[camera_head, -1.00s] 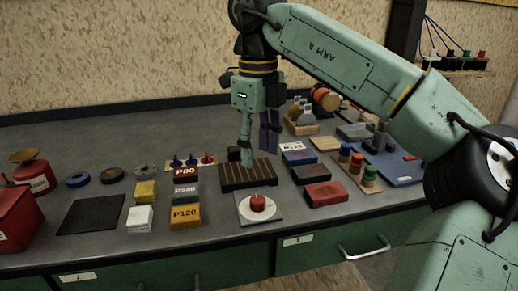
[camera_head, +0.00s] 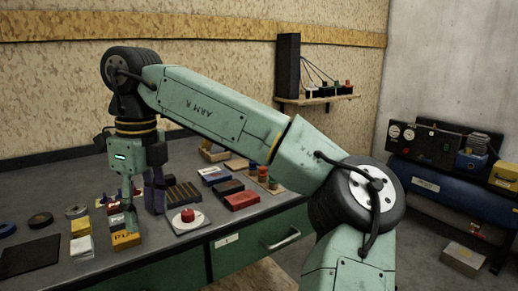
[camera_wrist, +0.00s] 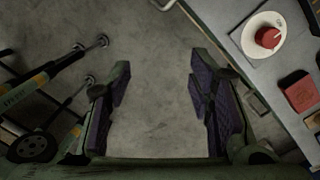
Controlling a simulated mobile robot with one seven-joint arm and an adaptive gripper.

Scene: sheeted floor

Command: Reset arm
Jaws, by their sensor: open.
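My gripper (camera_head: 142,208) hangs from my bent arm at the left of the head view, fingers pointing down. In that view it overlaps the yellow block (camera_head: 126,241) at the bench front. In the wrist view my gripper (camera_wrist: 158,95) is open, its two purple-padded fingers wide apart. Only bare grey floor shows between them, with nothing held. The bench edge lies to the right of the fingers there.
A red knob (camera_head: 187,215) on a white disc sits on the bench; the knob also shows in the wrist view (camera_wrist: 268,38). A red box (camera_head: 242,200) lies right of it. A drawer handle (camera_head: 282,240) sticks out below. A blue compressor (camera_head: 440,190) stands at right.

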